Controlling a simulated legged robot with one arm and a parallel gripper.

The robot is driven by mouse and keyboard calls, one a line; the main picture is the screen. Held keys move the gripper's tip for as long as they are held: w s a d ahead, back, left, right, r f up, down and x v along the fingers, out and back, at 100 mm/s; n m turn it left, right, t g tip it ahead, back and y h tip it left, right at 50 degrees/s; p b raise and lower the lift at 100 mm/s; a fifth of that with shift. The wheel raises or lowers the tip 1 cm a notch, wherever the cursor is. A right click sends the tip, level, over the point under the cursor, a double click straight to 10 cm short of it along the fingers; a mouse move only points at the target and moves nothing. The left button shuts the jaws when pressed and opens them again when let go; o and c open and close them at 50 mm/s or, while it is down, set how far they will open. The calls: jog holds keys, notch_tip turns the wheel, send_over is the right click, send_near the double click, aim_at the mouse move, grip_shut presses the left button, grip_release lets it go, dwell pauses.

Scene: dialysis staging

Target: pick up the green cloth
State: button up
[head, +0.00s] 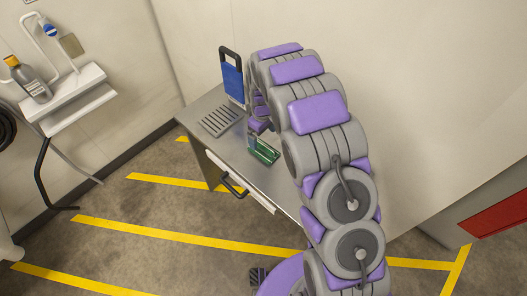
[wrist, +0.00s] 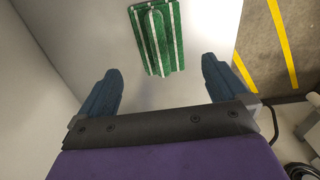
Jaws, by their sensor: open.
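The green cloth (wrist: 157,45) has white stripes and lies folded on the metal table top. It shows at the top middle of the wrist view, ahead of and between the fingers of my gripper (wrist: 160,88). The fingers are wide apart with nothing between them. In the head view the cloth (head: 264,152) lies on the table near its front edge, and my gripper (head: 254,140) is right beside or above it, partly hidden by my arm. I cannot tell the height of the gap between them.
The metal table (head: 270,188) stands against the wall, with a drawer handle (head: 234,184) in front. A slotted grate (head: 219,121) and a blue board with a dark handle (head: 232,80) are at its left end. A wall shelf (head: 68,98) holds a grey bottle (head: 35,84).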

aim_at(263, 145)
notch_tip(263, 145, down, 8)
jog(key=shift+w+f+b, duration=0.1)
jog(key=shift+b, duration=0.9)
jog(key=c, duration=1.1)
